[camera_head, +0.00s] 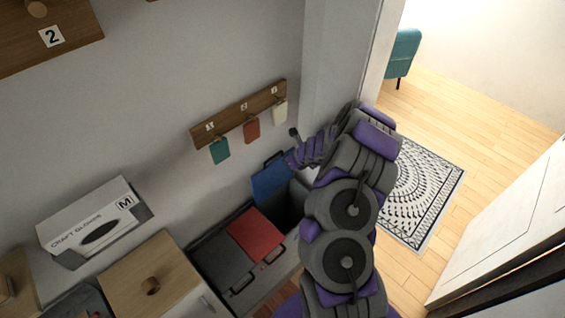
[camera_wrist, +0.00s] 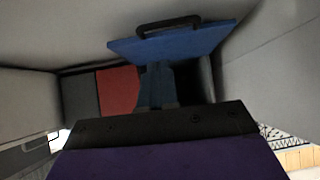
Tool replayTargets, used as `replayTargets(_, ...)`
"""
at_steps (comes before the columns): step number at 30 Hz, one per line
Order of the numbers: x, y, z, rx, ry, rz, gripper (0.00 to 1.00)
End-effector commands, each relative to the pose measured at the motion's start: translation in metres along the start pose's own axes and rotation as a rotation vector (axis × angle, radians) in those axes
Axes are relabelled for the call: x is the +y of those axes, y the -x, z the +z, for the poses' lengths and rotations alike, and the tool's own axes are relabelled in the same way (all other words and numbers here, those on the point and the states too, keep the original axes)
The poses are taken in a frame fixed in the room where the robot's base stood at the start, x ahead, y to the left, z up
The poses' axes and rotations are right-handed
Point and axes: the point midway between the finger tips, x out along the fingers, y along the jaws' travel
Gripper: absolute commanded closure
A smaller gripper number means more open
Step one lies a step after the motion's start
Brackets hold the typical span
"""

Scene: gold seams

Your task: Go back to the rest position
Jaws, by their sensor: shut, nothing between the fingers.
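My gripper (camera_head: 294,157) is shut and empty at the end of my bent arm in the head view. It is just right of the raised blue lid (camera_head: 270,182); I cannot tell whether they touch. In the wrist view, my gripper's dark and purple body fills the bottom (camera_wrist: 160,145), and the blue lid (camera_wrist: 175,45) with its black handle is close beyond it.
A red lid (camera_head: 256,233) and a dark grey lid (camera_head: 226,265) lie left of a dark opening. A glove box (camera_head: 90,220) stands at left. Coloured tags hang from a wooden rail (camera_head: 238,114). A patterned rug (camera_head: 425,195) lies on open floor at right.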

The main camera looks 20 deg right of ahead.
Motion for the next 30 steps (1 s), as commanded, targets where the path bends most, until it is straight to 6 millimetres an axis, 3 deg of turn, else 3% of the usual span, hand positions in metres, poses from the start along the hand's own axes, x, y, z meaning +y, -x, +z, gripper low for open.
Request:
replayTargets(3, -0.001, 0.020, 0.004, -0.003, -0.001, -0.003, 1.00)
replayTargets(9, -0.001, 0.037, 0.004, 0.001, 0.000, -0.002, 1.00)
replayTargets(17, 0.001, 0.041, 0.006, 0.001, 0.002, -0.003, 1.00)
replayTargets(20, 0.008, 0.043, 0.015, -0.015, 0.039, 0.013, 1.00)
replayTargets(23, 0.030, 0.052, 0.042, -0.054, 0.151, 0.058, 1.00)
replayTargets(25, 0.057, 0.064, 0.068, -0.095, 0.274, 0.103, 1.00)
replayTargets(30, 0.138, 0.106, 0.118, -0.194, 0.633, 0.234, 1.00)
